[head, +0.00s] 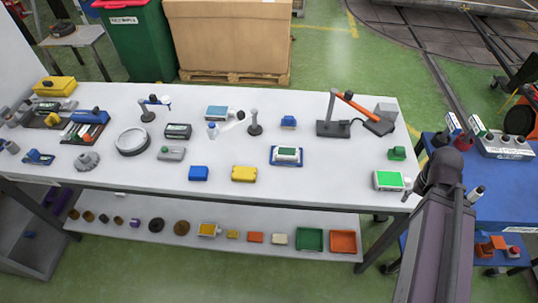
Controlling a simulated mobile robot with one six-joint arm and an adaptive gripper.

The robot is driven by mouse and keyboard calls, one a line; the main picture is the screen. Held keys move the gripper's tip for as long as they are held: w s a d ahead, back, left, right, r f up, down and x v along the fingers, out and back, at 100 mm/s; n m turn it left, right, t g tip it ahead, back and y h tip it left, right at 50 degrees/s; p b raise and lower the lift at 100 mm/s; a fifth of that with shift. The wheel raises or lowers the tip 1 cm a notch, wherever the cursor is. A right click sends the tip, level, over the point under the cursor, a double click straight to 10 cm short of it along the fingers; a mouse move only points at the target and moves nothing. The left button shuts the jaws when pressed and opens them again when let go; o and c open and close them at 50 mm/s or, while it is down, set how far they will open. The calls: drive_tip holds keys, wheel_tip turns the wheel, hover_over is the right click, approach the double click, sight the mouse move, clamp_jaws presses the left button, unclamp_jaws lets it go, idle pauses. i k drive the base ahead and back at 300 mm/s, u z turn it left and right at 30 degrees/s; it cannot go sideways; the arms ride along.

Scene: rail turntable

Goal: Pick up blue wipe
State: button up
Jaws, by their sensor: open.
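Several blue things lie on the white table, and I cannot tell for sure which is the blue wipe. A small plain blue block (198,173) lies near the front edge, left of a yellow one. A smaller blue item (288,121) sits farther back, right of the middle. A light-blue-topped pack (217,112) lies at the back, left of the middle. My arm rises at the lower right, beyond the table's right end. I cannot make out my gripper's fingers there, and nothing on the table is seen between them.
The white table (330,191) also bears a yellow box (244,173), a round grey dish (132,141), a lamp-like stand (333,127) and a green-topped box (389,180). A lower shelf (275,221) holds several small items. A blue table (500,202) stands at the right.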

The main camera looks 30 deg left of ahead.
sight(196, 173)
drive_tip(key=u, duration=0.7)
drive_tip(key=k, duration=0.95)
drive_tip(key=z, duration=0.05)
drive_tip(key=i, duration=0.75)
